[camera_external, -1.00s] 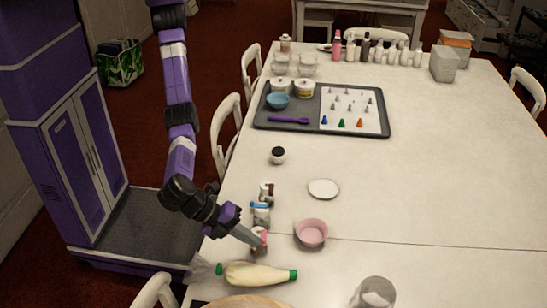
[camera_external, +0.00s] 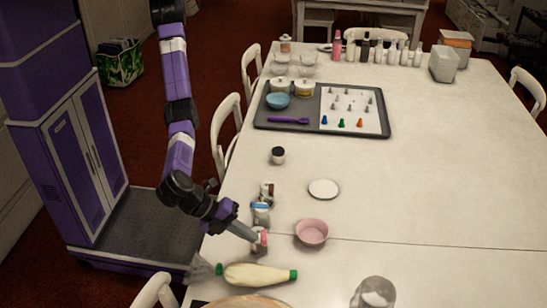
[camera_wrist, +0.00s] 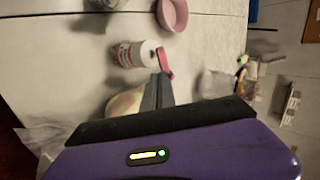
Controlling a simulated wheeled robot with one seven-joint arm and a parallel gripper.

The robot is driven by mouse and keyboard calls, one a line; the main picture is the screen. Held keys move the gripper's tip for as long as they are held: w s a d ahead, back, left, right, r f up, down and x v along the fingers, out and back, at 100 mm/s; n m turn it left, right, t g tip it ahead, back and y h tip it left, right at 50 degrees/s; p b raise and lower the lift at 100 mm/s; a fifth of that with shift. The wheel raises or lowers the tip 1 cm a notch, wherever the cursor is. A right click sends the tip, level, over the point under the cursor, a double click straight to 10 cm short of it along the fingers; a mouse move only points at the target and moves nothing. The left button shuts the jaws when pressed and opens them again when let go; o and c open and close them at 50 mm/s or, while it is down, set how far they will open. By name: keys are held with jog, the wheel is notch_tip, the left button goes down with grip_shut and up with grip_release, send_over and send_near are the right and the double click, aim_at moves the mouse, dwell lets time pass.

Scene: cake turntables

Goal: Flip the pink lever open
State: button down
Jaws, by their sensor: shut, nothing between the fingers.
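The pink lever (camera_wrist: 164,63) is on a small white container (camera_wrist: 131,53) with a printed side, in the wrist view. In the external view the pink-levered container (camera_external: 261,240) stands near the table's left edge, partly hidden by my gripper (camera_external: 256,237). In the wrist view my gripper (camera_wrist: 162,78) is shut and empty, its tips right at the near end of the lever. I cannot tell whether they touch it.
A pink bowl (camera_external: 312,232) stands to the right of the container. A piping bag (camera_external: 258,274) with green ends lies just in front. A blue-levered container (camera_external: 261,212) and a brown-topped one (camera_external: 266,191) stand behind. The table's middle right is clear.

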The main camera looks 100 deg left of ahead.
jog(key=s+d+f+v, duration=0.1)
jog(key=d+v, duration=0.1)
jog(key=v, duration=1)
jog(key=shift+s+b, duration=0.3)
jog(key=shift+s, duration=0.05)
jog(key=shift+d+f, duration=0.1)
jog(key=shift+f, duration=0.05)
